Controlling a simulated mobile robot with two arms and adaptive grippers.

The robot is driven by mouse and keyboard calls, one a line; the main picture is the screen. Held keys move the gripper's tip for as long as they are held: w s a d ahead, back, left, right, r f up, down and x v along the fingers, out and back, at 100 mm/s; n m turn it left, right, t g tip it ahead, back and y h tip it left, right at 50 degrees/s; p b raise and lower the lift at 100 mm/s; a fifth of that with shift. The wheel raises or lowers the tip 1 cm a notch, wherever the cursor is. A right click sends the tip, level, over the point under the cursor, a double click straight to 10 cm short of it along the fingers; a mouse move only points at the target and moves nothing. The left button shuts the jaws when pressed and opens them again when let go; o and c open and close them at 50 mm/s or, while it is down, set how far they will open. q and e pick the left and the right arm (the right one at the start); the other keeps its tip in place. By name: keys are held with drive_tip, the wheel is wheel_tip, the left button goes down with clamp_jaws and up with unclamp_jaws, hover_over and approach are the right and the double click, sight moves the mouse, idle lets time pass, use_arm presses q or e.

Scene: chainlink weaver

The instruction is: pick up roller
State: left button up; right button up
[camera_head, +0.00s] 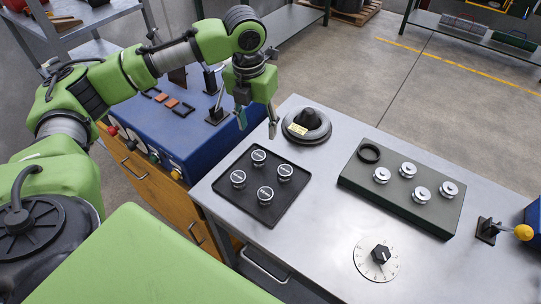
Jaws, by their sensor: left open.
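My left gripper (257,124) points down with its fingers apart and nothing between them. In the picture it is over the gap between the blue machine and the steel table, left of a dark round part with a yellow label (307,122). Several grooved silver roller-like pieces (382,174) stand on a dark green block (350,183) at the right of the table. Several silver cylinders with dark labelled tops (265,193) stand on a black tray (247,219) nearer the gripper. Which of these is the roller I cannot tell for sure. My right gripper is out of view.
A dial with a black knob (380,254) is on the table (318,235) front. A yellow-tipped lever (522,232) stands at the right edge. The blue machine (176,128) adjoins the table on the left.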

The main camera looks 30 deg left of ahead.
sight(258, 155)
use_arm(q)
drive_tip(key=f, duration=0.2)
drive_tip(key=s+f+p, duration=0.1)
drive_tip(key=f, duration=0.1)
drive_tip(key=shift+a, duration=0.15)
drive_tip(key=f, duration=0.2)
drive_tip(key=shift+w+f, duration=0.3)
drive_tip(key=shift+f, duration=0.1)
drive_tip(key=shift+w+f+p, duration=0.25)
drive_tip(key=shift+f+p, duration=0.3)
drive_tip(key=shift+f, duration=0.4)
wheel_tip(258, 155, down, 4)
drive_tip(key=shift+w+a+r+p, duration=0.1)
drive_tip(key=shift+r+p, duration=0.1)
drive_tip(key=shift+p, duration=0.4)
drive_tip(key=shift+w+f, duration=0.1)
drive_tip(key=shift+f, duration=0.3)
clamp_jaws()
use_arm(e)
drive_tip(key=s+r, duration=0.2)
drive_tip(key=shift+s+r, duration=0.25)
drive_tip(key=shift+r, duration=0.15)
